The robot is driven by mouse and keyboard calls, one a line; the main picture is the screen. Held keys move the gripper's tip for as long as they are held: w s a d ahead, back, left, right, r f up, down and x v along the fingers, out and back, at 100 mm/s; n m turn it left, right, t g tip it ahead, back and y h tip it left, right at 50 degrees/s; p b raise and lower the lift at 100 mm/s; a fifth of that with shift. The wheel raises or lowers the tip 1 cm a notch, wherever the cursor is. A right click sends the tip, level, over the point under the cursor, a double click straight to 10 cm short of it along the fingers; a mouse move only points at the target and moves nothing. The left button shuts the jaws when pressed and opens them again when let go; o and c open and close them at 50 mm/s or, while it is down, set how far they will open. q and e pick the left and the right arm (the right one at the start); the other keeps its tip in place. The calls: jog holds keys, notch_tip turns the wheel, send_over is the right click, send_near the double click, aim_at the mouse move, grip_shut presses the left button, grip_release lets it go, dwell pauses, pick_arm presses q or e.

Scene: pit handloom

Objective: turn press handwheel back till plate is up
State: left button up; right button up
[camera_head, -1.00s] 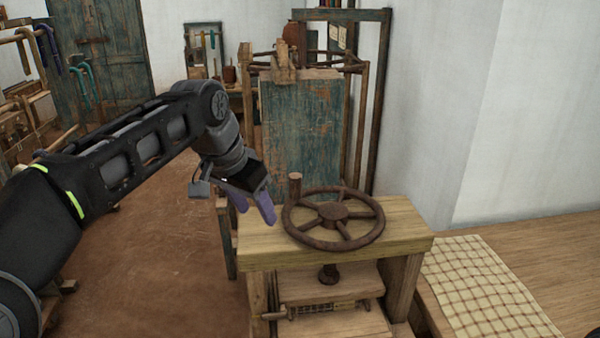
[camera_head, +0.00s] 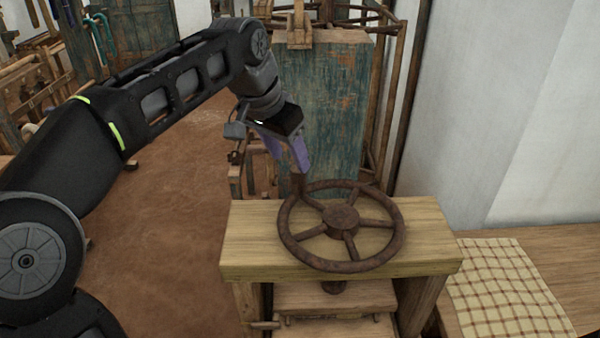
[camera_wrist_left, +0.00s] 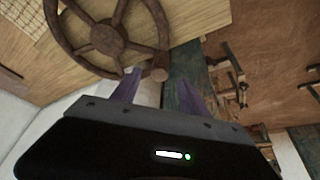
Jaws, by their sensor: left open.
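The press handwheel (camera_head: 341,226) is a rusty spoked wheel lying flat above the pale wooden top beam of the press (camera_head: 238,245). Its upright handle (camera_head: 298,186) stands on the far left of the rim. My left gripper (camera_head: 298,166), with purple fingers, is open and tilted down at the handle's top. In the left wrist view the handle (camera_wrist_left: 160,74) shows between the two fingertips; I cannot tell if they touch it. Below the beam, the screw (camera_head: 335,287) meets a wooden plate (camera_head: 325,300), partly cut off below. My right gripper is not in view.
A worn blue-green board (camera_head: 325,105) stands behind the press. A checked cloth (camera_head: 505,285) lies on a wooden surface to the right, beside the white wall (camera_head: 500,130). Brown floor (camera_head: 175,230) lies open to the left.

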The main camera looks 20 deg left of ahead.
aim_at(296, 170)
pick_arm(q)
jog(key=shift+p+x, duration=0.35)
jog(key=shift+x, duration=3.65)
grip_shut()
jog(key=shift+r, duration=0.1)
